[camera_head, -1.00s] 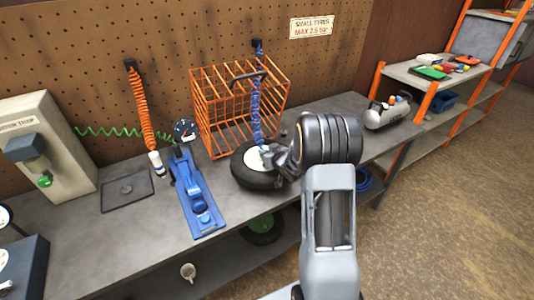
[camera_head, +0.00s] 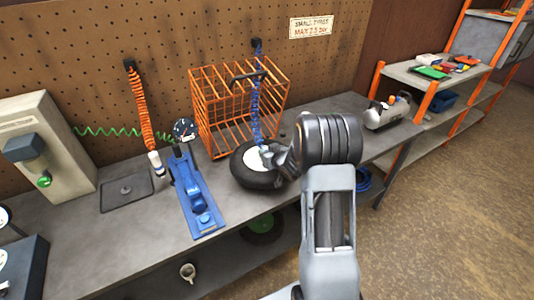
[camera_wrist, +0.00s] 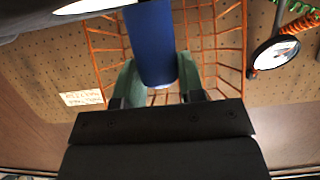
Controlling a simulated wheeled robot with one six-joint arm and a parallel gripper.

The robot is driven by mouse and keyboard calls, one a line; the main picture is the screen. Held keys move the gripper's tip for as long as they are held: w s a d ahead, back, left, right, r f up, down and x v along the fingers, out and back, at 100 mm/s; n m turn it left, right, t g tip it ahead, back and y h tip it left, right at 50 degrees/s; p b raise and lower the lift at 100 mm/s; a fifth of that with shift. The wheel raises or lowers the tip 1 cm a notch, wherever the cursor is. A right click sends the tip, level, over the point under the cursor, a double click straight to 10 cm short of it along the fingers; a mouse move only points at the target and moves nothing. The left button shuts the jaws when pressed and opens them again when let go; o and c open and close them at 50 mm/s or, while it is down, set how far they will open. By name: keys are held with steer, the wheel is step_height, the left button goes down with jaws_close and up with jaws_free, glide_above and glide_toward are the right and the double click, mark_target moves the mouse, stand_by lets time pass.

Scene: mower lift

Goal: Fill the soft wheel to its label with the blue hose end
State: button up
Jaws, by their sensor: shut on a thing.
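The wheel (camera_head: 241,178) is a black tyre with a white hub, lying on the bench in front of the orange cage. The blue coiled hose (camera_head: 256,110) hangs from the pegboard and runs down in front of the cage to the wheel. My gripper (camera_head: 268,152) is at the wheel's hub, with my arm hiding the wheel's right side. In the wrist view my gripper (camera_wrist: 154,85) is shut on the blue hose end (camera_wrist: 151,40), with a finger on each side. Whether the hose end touches the valve is hidden. The dial gauge (camera_head: 184,130) stands left of the cage; its reading is too small to tell.
The orange cage (camera_head: 205,103) stands behind the wheel. An orange hose (camera_head: 141,105) hangs further left, near a blue tool (camera_head: 194,195) on the bench. A sign (camera_head: 311,27) on the pegboard reads "SMALL TYRES MAX 2.5 bar". A grey tank (camera_head: 388,112) stands at right.

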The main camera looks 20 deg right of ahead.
steer(key=shift+f+b, duration=0.6)
steer(key=o, duration=0.7)
steer(key=p+v, duration=0.3)
steer(key=v, duration=0.8)
steer(key=shift+a, duration=0.1)
steer(key=shift+s+f, duration=0.1)
steer(key=shift+f, duration=0.05)
stand_by(0.5)
